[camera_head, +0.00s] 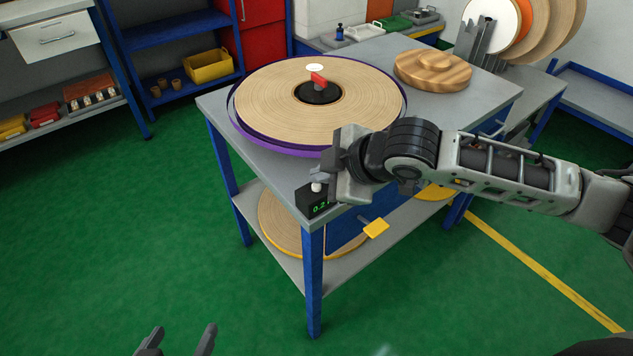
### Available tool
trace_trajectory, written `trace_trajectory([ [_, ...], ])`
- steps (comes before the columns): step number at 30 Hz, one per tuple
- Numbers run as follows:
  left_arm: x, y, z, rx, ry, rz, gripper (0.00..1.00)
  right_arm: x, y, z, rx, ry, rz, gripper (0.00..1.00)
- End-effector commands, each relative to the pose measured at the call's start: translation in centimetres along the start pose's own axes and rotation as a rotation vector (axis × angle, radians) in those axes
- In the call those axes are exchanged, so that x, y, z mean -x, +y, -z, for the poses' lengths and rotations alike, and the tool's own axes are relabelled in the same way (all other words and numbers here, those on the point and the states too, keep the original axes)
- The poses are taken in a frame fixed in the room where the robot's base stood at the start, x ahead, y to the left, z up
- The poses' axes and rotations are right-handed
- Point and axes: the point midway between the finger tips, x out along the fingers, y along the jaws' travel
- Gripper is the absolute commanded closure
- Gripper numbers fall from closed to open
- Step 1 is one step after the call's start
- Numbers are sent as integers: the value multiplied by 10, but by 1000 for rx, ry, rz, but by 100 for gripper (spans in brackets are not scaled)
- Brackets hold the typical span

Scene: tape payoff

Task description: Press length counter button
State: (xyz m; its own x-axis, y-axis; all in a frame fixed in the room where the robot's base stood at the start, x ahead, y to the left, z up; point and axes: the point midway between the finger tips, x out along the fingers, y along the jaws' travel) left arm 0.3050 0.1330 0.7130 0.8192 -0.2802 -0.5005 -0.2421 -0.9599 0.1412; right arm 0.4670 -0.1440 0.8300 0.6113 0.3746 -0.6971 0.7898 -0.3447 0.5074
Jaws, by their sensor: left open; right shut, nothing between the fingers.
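The length counter (313,203) is a small black box with green digits, at the near corner of the grey table. Its pale, rounded button (317,187) sits on top. My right gripper (319,177) is shut and empty, with its fingertips right at the top of the button. I cannot tell whether they touch it. The gripper body hides the table just right of the counter. My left gripper (180,342) is open and empty at the bottom edge, low in front of the table and far from the counter.
A large tape roll (260,101) with a purple rim and red-handled hub fills the table (217,103) behind the counter. A wooden disc (433,70) lies at the back. A yellow paddle (376,228) juts out below the tabletop. The green floor at left is clear.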

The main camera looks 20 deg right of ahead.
Motion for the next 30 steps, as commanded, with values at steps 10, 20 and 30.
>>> trace_trajectory([
  [10, 0, 0, 0, 0, 0, 0, 27, -1, -1, -1, 0, 1, 0, 100],
  [20, 0, 0, 0, 0, 0, 0, 27, -4, -3, -3, 0, 1, 1, 100],
  [30, 0, 0, -1, -1, 0, 0, 27, -7, -5, -5, 0, 0, 1, 100],
])
